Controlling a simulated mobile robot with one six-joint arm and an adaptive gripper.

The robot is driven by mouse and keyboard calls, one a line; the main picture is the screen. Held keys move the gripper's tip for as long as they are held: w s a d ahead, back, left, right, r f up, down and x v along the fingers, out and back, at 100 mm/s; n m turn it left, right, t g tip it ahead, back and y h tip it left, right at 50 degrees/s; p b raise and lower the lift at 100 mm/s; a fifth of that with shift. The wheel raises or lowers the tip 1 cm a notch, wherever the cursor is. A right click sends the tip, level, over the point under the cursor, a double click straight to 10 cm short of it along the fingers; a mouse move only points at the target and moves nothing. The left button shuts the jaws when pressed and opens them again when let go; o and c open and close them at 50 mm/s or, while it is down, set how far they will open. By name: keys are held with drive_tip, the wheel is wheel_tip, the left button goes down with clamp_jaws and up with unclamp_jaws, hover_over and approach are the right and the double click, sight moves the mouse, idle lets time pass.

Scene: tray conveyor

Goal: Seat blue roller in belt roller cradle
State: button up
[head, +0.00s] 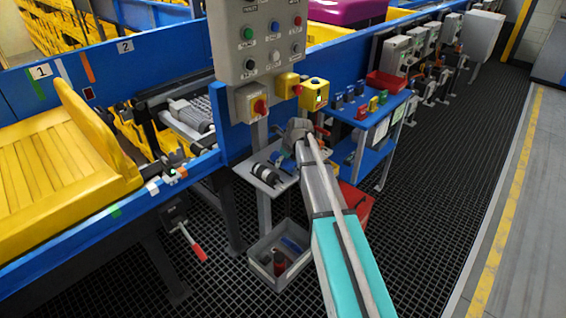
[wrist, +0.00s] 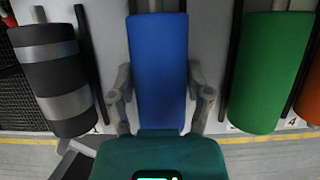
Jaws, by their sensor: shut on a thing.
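In the wrist view the blue roller (wrist: 158,60) stands upright in the picture between the two fingers of my gripper (wrist: 160,97). The fingers are shut on its sides. The belt roller cradle cannot be clearly made out; the conveyor gap (head: 150,125) at left, between the yellow tray and the control box, shows dark brackets and a grey ribbed part.
A black and grey roller (wrist: 62,80) is left of the blue one, a green roller (wrist: 265,72) right, and an orange one (wrist: 309,90) at the edge. A grey bin (head: 262,265) stands below the shelf. A blue tool cart (head: 362,118) and control box (head: 258,45) are close by.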

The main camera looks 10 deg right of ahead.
drive_tip(key=c, duration=0.3)
drive_tip(key=shift+r, duration=0.2)
wheel_tip(320, 180, up, 2)
drive_tip(key=p, duration=0.2)
drive_tip(key=shift+r+p, duration=0.1)
drive_tip(key=shift+p, duration=0.2)
drive_tip(key=p+v, duration=0.2)
drive_tip(key=s+p+v, duration=0.1)
drive_tip(key=p+v, duration=0.1)
drive_tip(key=v, duration=0.1)
drive_tip(key=p+v, duration=0.2)
drive_tip(key=v, duration=0.1)
drive_tip(key=shift+s+d+f+p, duration=0.25)
drive_tip(key=shift+s+p, duration=0.1)
drive_tip(key=shift+p, duration=0.05)
drive_tip(key=s+d+r+p, duration=0.3)
drive_tip(key=s+d, duration=0.1)
drive_tip(key=s, duration=0.4)
drive_tip(key=shift+d+r+p, duration=0.2)
drive_tip(key=shift+r+p, duration=0.1)
